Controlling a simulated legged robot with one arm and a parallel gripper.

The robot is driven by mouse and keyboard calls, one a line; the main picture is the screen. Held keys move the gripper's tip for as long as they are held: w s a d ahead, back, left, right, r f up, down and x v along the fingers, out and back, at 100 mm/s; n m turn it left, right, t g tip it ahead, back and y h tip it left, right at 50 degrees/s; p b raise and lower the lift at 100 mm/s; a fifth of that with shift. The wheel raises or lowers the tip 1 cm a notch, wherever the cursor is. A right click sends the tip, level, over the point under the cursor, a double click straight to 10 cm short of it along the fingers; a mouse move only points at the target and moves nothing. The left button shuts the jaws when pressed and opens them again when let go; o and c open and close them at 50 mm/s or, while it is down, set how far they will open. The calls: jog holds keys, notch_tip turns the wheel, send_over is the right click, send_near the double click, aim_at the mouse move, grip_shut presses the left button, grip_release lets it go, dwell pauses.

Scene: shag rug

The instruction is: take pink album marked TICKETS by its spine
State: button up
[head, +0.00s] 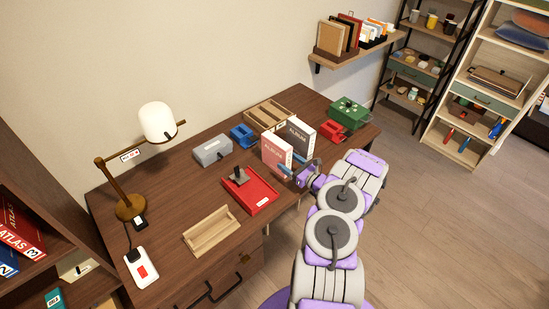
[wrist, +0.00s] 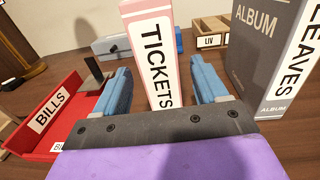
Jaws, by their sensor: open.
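The pink album (head: 276,154) stands upright on the brown desk, its pink cover and white spine showing in the head view. In the wrist view the white spine of the pink album (wrist: 155,55), lettered TICKETS, faces me. My gripper (wrist: 163,85) is open, with one blue finger on each side of the spine. A small gap shows left of the spine and a wider one on its right. In the head view my gripper (head: 296,172) is low at the album's spine side, partly hidden by my arm.
A grey album (wrist: 262,45) marked LEAVES stands close on the right. A red tray (wrist: 50,115) marked BILLS lies on the left. A grey box (head: 212,150), wooden compartment tray (head: 268,113) and green box (head: 348,112) stand around. The front of the desk (head: 185,270) has bare room.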

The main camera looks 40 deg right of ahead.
aim_at(278, 155)
jog(key=shift+w+d+f, duration=0.2)
jog(key=shift+w+d, duration=0.55)
jog(key=w+a+b, duration=0.1)
jog(key=w, duration=0.1)
jog(key=w+a+r, duration=0.1)
jog(key=shift+w+a+b, duration=0.35)
jog(key=shift+w+a, duration=0.05)
jog(key=shift+w, duration=0.4)
jog(key=shift+d+f, duration=0.1)
jog(key=shift+d, duration=0.5)
jog(key=shift+c, duration=0.6)
jog(key=shift+f, duration=0.1)
jog(key=shift+c, duration=0.7)
jog(key=shift+a+r, duration=0.2)
jog(key=shift+a, duration=0.3)
jog(key=c, duration=0.6)
jog(key=shift+d+f, duration=0.1)
jog(key=shift+d, duration=0.3)
grip_shut()
